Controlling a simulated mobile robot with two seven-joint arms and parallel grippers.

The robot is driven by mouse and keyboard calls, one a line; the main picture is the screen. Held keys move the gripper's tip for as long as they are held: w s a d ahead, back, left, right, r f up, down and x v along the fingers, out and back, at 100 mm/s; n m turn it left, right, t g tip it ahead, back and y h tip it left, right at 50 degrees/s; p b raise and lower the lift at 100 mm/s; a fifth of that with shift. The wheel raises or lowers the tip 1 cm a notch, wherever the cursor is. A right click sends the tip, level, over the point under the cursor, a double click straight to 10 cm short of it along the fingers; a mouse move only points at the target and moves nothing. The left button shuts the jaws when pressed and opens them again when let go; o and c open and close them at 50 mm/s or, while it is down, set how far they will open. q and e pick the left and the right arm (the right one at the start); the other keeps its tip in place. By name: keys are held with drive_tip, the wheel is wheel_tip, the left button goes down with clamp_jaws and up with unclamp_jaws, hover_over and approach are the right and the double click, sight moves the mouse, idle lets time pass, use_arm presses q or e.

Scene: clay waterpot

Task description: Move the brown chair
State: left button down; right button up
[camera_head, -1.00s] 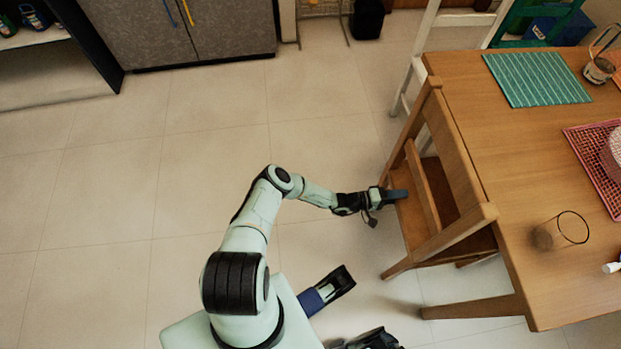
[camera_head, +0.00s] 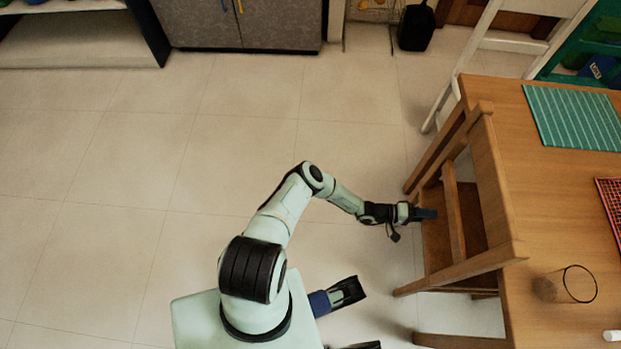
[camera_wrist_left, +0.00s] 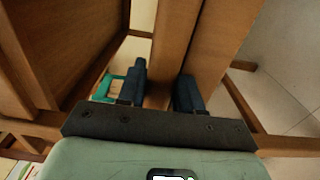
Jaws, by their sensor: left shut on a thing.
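The brown chair (camera_head: 454,215) stands at the left edge of the wooden table (camera_head: 552,215), its seat on the left and its backrest close to the table edge. My left gripper (camera_head: 425,214) reaches it from the left, over the seat. In the left wrist view the fingers (camera_wrist_left: 163,88) lie on both sides of a brown wooden bar of the chair (camera_wrist_left: 166,50) and are shut on it. The chair's lower legs are partly hidden.
A green striped mat (camera_head: 573,117), a glass (camera_head: 567,285) and part of a red tray (camera_head: 610,215) are on the table. A white chair (camera_head: 455,85) stands behind it. Grey cabinets (camera_head: 240,25) line the back. The tiled floor at left is clear.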

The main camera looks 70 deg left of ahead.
use_arm(q)
drive_tip(key=c, duration=0.8)
unclamp_jaws()
drive_tip(key=shift+s+d+f, duration=0.1)
drive_tip(key=shift+s+f, duration=0.15)
drive_tip(key=shift+o, duration=0.2)
drive_tip(key=shift+r, duration=0.15)
drive_tip(key=shift+r, duration=0.1)
drive_tip(key=shift+s+a+p, duration=0.3)
drive_tip(key=p+v, duration=0.4)
drive_tip(key=v, duration=0.7)
drive_tip(key=shift+p, duration=0.3)
